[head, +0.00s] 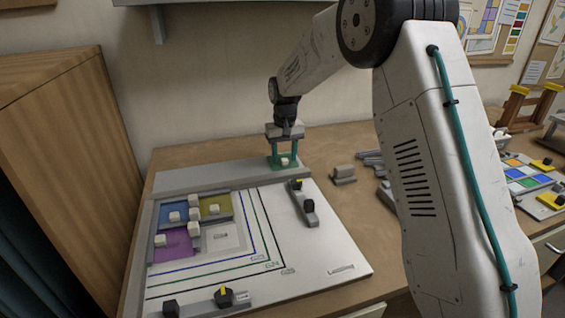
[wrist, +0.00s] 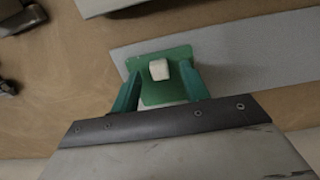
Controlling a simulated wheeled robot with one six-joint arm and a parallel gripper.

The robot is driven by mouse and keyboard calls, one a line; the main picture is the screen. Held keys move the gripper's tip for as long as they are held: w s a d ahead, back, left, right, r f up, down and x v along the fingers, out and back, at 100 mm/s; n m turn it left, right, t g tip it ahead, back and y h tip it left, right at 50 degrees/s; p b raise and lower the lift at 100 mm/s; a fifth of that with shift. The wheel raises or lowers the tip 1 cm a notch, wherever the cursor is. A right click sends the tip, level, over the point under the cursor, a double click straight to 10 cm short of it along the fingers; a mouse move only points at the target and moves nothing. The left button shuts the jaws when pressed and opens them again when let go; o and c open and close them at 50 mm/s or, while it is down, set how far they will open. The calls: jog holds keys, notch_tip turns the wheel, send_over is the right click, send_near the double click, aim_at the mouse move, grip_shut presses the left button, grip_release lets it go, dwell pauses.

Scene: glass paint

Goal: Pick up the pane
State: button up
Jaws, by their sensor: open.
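The pane is a green square with a white knob (wrist: 158,70) on top; the green pane (wrist: 155,93) lies on the grey strip at the back of the work board. In the head view the pane (head: 277,164) is small and partly behind the fingers. My gripper (wrist: 155,82) is open, its two green fingers on either side of the knob and apart from it. In the head view my gripper (head: 286,158) points straight down over the pane. Whether the fingertips touch the pane's surface I cannot tell.
The white work board (head: 330,255) holds blue (head: 172,229), yellow (head: 220,205) and purple (head: 176,246) panes with white knobs at its left. A dark clamp bar (head: 303,203) stands at its right. A wooden cabinet (head: 70,140) rises at the left.

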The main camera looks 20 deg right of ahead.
jog(key=shift+f, duration=0.5)
grip_shut()
